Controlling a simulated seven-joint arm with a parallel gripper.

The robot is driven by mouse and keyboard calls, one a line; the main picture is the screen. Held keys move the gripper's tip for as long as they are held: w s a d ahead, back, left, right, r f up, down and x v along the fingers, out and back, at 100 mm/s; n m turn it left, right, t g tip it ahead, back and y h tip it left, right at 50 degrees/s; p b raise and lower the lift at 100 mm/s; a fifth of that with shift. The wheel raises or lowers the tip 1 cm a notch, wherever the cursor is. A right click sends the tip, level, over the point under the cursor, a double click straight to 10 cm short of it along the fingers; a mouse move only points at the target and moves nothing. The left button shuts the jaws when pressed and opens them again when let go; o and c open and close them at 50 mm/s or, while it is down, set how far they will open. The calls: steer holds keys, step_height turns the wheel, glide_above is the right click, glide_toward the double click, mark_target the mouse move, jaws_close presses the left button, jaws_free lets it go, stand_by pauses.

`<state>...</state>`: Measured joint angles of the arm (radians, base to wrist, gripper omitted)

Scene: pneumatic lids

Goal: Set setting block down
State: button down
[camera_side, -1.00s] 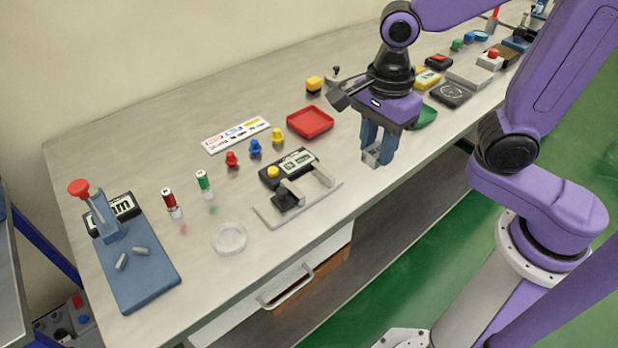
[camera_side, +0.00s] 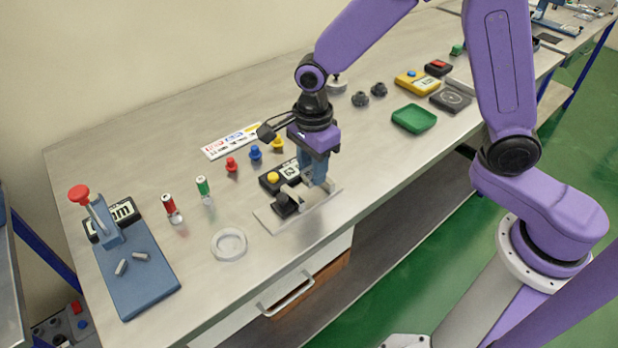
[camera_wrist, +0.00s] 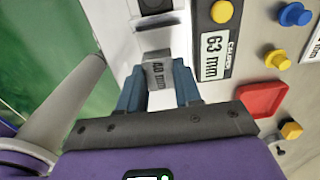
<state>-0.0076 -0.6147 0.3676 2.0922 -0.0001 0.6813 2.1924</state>
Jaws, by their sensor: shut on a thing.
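My gripper (camera_side: 318,184) is shut on a small grey setting block (camera_wrist: 158,76), which has "48 mm" printed on it in the wrist view. The block sits between the two blue fingers (camera_wrist: 157,88). In the side view the fingers are low over the right end of the pale metal gauge plate (camera_side: 268,220), and the block is mostly hidden. The gauge's dark jaw (camera_side: 285,205) is left of the fingers. I cannot tell whether the block touches the plate. The black display box (camera_wrist: 216,52) beside it reads "63 mm".
Red, blue and yellow knobs (camera_side: 255,153) stand behind the gauge. A clear ring (camera_side: 229,244) lies to its left, with red and green cylinders (camera_side: 204,190) beyond. A blue press base (camera_side: 137,278) is at far left. A green tray (camera_side: 414,118) sits to the right.

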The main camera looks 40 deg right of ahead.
mark_target(309, 170)
steer(key=shift+w+a+f, duration=0.15)
steer(key=shift+w+f, duration=0.15)
steer(key=shift+f, duration=1.65)
steer(key=shift+f, duration=0.1)
steer(key=c, duration=0.8)
jaws_free()
